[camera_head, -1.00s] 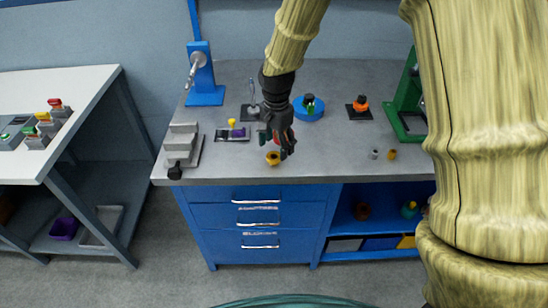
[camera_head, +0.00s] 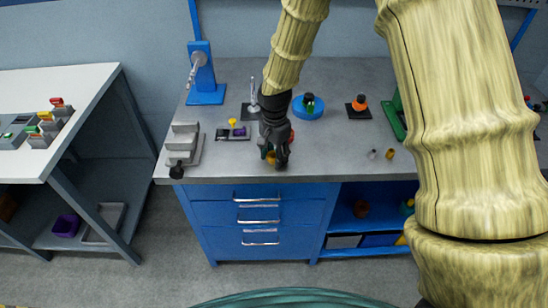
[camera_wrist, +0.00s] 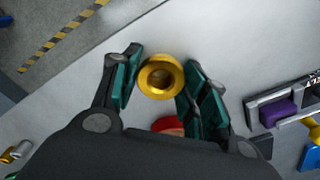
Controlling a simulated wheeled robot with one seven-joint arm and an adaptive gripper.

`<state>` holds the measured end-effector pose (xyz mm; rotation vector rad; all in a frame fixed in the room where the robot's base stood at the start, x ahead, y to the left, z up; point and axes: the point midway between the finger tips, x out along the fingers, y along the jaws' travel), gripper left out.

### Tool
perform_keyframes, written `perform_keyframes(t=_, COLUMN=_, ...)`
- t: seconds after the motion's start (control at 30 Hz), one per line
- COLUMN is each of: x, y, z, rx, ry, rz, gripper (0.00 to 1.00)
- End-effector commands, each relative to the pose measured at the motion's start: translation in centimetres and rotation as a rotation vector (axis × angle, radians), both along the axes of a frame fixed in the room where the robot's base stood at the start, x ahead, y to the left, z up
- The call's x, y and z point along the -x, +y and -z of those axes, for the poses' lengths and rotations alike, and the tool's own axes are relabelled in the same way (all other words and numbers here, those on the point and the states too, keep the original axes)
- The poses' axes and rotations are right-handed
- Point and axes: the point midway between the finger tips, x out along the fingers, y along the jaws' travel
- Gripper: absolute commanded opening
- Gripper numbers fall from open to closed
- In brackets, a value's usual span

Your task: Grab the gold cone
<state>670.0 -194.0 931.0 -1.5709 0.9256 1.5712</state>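The gold cone (camera_wrist: 161,77) shows in the wrist view as a round gold ring with a dark hollow middle, seen from above. It sits between the two teal-padded fingers of my gripper (camera_wrist: 156,84), which are spread on either side of it. The right finger looks very near or touching its edge, and a gap shows at the left finger. In the head view my gripper (camera_head: 275,158) is low over the front edge of the bench, and the gold cone (camera_head: 271,155) is mostly hidden behind the fingers.
A red object (camera_wrist: 168,126) lies close behind the cone, partly under my gripper. A holder with a purple piece (camera_wrist: 280,112) is at the right. Grey steps (camera_head: 184,146) stand left on the grey bench (camera_head: 335,165). Small silver and gold pieces (camera_head: 390,154) lie to the right.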

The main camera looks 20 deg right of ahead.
Motion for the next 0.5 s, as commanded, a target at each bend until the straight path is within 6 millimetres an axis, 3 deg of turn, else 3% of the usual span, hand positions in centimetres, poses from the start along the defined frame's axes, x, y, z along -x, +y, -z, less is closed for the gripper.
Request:
perform_keyframes(t=0.03, x=0.01, y=0.0, z=-0.01, rx=0.0, ry=0.0, rz=0.0, gripper=0.28)
perform_keyframes(t=0.1, x=0.01, y=0.0, z=-0.01, rx=0.0, ry=0.0, rz=0.0, gripper=0.15)
perform_keyframes(t=0.5, x=-0.05, y=-0.01, z=-0.34, rx=0.0, ry=-0.001, rz=0.0, gripper=0.15)
